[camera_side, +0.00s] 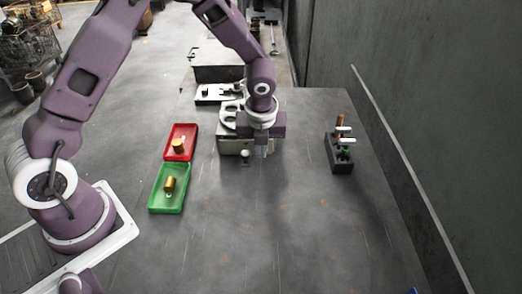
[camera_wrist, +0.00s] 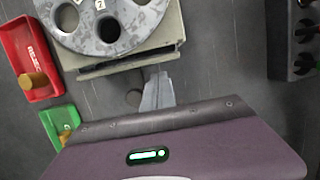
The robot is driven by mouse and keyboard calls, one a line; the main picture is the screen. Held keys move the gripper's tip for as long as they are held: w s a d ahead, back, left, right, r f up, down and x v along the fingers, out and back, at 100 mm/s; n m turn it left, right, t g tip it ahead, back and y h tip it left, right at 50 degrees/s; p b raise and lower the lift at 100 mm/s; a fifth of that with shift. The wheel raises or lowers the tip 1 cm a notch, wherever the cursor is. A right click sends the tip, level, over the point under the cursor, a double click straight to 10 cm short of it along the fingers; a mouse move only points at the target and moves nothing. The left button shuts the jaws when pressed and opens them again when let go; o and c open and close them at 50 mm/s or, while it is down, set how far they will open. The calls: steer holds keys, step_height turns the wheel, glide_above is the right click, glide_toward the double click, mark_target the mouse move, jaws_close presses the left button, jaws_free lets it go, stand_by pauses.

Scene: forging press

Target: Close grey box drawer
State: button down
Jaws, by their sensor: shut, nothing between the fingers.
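The grey box (camera_side: 232,133) stands on the table in the side view, partly hidden by my wrist. It also shows at the top of the wrist view (camera_wrist: 174,24), with a grey metal disc on top. Its drawer (camera_wrist: 128,67) shows as a narrow edge along the box's near side and looks slightly out; how far is hard to tell. A dark round knob (camera_wrist: 133,97) is in front of the drawer. My gripper (camera_wrist: 157,92) is shut and empty, pointing down just right of the knob, close to the drawer front. Contact cannot be told. It also shows in the side view (camera_side: 265,150).
A red tray (camera_side: 171,154) and a green tray (camera_side: 155,203), each with a brass-coloured piece, lie left of the box. A dark holder with upright tools (camera_side: 341,157) stands to the right. A wall runs along the right.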

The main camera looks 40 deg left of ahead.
steer(key=shift+w+a, duration=0.35)
steer(key=shift+a, duration=0.05)
steer(key=shift+w, duration=0.1)
